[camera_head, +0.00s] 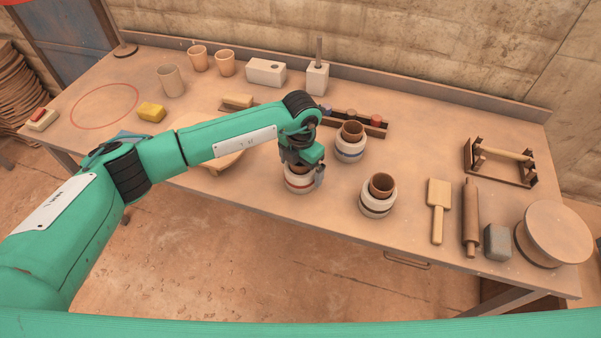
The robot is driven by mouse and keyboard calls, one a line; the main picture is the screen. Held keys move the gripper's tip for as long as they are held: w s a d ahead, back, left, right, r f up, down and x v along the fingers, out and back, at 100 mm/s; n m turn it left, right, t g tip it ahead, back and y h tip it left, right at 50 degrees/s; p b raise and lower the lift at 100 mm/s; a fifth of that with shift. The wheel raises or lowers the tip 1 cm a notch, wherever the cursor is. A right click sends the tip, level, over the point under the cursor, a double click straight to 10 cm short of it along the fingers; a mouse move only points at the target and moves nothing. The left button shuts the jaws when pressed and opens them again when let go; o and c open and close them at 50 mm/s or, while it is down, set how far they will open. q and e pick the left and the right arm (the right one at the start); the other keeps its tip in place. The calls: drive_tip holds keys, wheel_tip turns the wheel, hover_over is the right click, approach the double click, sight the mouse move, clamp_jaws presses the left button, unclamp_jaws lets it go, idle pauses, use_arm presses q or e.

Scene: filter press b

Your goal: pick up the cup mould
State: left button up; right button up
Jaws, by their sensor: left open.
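Three round whitish moulds with brown cup-like inserts stand on the table; which one the task means is not clear. One mould (301,187), with a reddish band, is directly under my left gripper (303,173), and its top is largely hidden by it. My left gripper points down and is open, its fingers at the upper part of this mould; contact cannot be told. A second mould (350,151), with a bluish band, stands behind and to the right. A third mould (377,205) stands at the front right. My right gripper is out of view.
A wooden paddle (438,195), rolling pin (470,215), grey block (497,242) and round wheel (556,232) lie to the right. A rack with small coloured pieces (376,121) is behind the moulds. Clay cups (171,80) and a yellow sponge (152,111) are at left.

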use_arm(q)
drive_tip(key=c, duration=1.3)
drive_tip(key=shift+r, duration=0.1)
